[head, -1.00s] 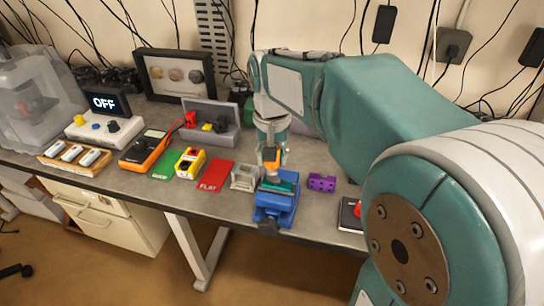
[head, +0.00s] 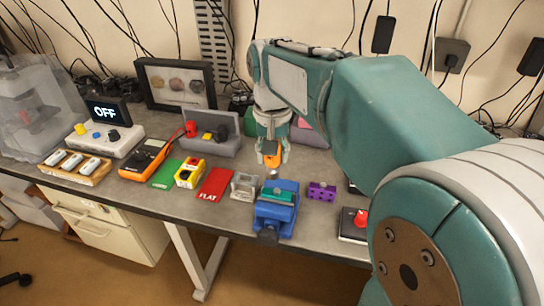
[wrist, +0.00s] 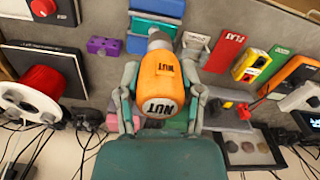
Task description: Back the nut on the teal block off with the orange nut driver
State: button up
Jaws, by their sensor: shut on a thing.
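The teal block (head: 281,192) sits in the jaws of a blue vise (head: 273,215) at the front edge of the bench. My gripper (head: 271,152) is shut on the orange nut driver (head: 271,160), above and behind the block in the head view. In the wrist view the driver's orange handle (wrist: 162,82), marked NUT, lies between my fingers. Its grey metal end (wrist: 158,40) points toward the blue vise (wrist: 150,24). The nut cannot be told apart from the driver's tip, and I cannot tell whether they touch.
A purple perforated block (head: 321,191) stands right of the vise. A clear grey holder (head: 244,186) and a red FLAT mat (head: 214,183) lie to its left. A yellow box (head: 190,172) and an orange multimeter (head: 146,160) stand further left.

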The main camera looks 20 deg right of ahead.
jog(key=shift+f, duration=0.15)
jog(key=shift+w+d+f, duration=0.3)
jog(key=shift+f, duration=0.7)
jog(key=shift+w+d+f, duration=0.25)
jog(key=shift+f, duration=0.8)
jog(key=shift+w+d+f, duration=0.3)
jog(key=shift+f, duration=0.7)
jog(key=shift+f, duration=0.6)
dwell(0.4)
jog(key=o, duration=1.1)
